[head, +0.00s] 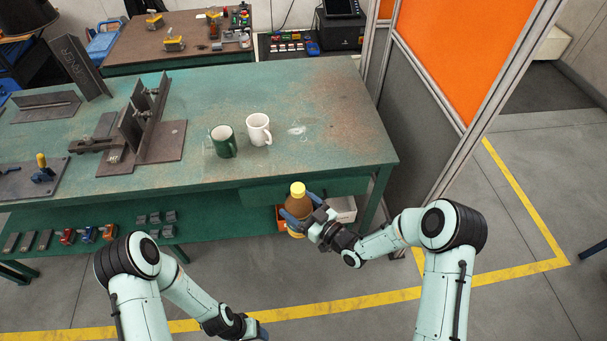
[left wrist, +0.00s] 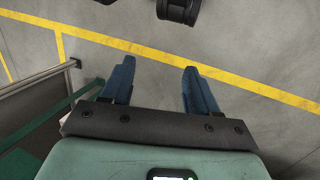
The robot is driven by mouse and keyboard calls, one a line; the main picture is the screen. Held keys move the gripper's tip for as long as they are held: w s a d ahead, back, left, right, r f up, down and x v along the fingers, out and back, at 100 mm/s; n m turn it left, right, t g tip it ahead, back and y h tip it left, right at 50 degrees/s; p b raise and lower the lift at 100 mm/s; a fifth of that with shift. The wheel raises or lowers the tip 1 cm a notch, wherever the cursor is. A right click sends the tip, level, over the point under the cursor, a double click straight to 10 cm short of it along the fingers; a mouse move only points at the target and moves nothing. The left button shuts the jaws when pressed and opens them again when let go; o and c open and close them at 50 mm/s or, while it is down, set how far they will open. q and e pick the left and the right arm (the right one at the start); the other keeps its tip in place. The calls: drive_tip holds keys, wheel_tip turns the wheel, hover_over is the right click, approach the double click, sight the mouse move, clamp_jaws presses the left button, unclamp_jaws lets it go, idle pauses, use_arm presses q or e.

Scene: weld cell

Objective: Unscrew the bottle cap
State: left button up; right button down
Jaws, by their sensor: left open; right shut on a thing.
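A brown bottle (head: 299,206) with a yellow cap (head: 298,188) is held upright in front of the bench's front edge in the head view. My right gripper (head: 297,219) is shut around the bottle's body, below the cap. The cap is on the bottle's top. My left gripper (head: 262,332) is low at the bottom of the head view, apart from the bottle. In the left wrist view its two blue fingers (left wrist: 158,88) are spread with nothing between them, over the grey floor.
The green workbench (head: 300,115) carries a green mug (head: 223,142), a white mug (head: 258,129) and steel weldments (head: 140,125). Its lower shelf holds small tools and bins. An orange partition (head: 470,50) stands at the right. The floor in front is clear, with yellow lines.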

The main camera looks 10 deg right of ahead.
use_arm(q)
drive_tip(key=w+r+m, duration=0.3)
drive_tip(key=w+m, duration=0.7)
drive_tip(key=w, duration=0.7)
drive_tip(key=w+d+r+m+y, duration=0.1)
drive_tip(key=w+d+r+m, duration=0.3)
drive_tip(key=w, duration=0.3)
wheel_tip(320, 180, up, 37)
drive_tip(key=m+t+y, duration=0.1)
drive_tip(key=m+y, duration=0.1)
drive_tip(key=m, duration=1.6)
hover_over(301, 188)
drive_tip(key=shift+f, duration=4)
